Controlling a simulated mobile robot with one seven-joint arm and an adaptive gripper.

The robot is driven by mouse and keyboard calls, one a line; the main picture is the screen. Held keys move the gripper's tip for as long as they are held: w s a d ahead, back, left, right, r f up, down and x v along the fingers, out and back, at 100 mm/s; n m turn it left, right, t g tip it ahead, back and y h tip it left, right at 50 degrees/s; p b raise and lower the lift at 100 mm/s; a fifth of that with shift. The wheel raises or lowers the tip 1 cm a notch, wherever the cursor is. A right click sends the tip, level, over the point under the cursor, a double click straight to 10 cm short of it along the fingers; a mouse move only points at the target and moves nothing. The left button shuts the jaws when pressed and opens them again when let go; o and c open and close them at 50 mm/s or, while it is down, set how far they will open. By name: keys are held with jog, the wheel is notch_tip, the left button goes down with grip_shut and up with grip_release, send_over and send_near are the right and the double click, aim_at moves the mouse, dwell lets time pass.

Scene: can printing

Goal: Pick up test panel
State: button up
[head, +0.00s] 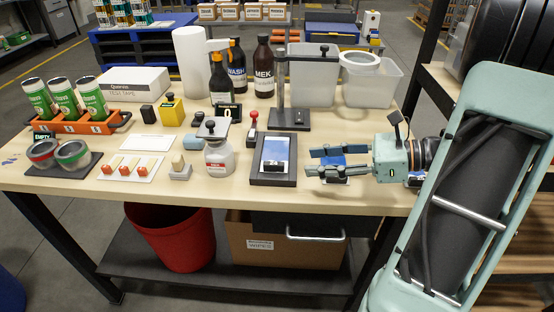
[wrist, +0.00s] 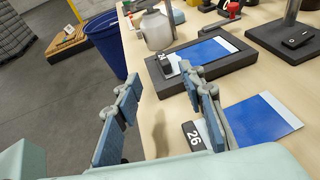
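A blue test panel with a white border (wrist: 265,113) lies on the table in the wrist view, partly covered by the right finger of my gripper. A black tag reading 26 (wrist: 193,136) shows at its near end. Another blue panel (wrist: 212,49) lies in a dark fixture ahead, with a small black block on its white end; the fixture also shows in the head view (head: 257,178). My gripper (head: 317,162) is open, its fingers wide apart in the wrist view (wrist: 160,82), with nothing visible held between them. I cannot tell its exact height above the table.
A white-grey bottle (head: 219,158) stands left of the fixture. A black stand (head: 289,119) is behind it, with clear bins (head: 312,80) further back. The table's front edge runs close beside my gripper. A blue bin (wrist: 106,42) stands on the floor.

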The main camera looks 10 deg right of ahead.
aim_at(270, 162)
jog(key=b+x, duration=0.1)
jog(key=x, duration=0.9)
jog(key=shift+w, duration=0.25)
jog(key=shift+c, duration=0.7)
grip_shut()
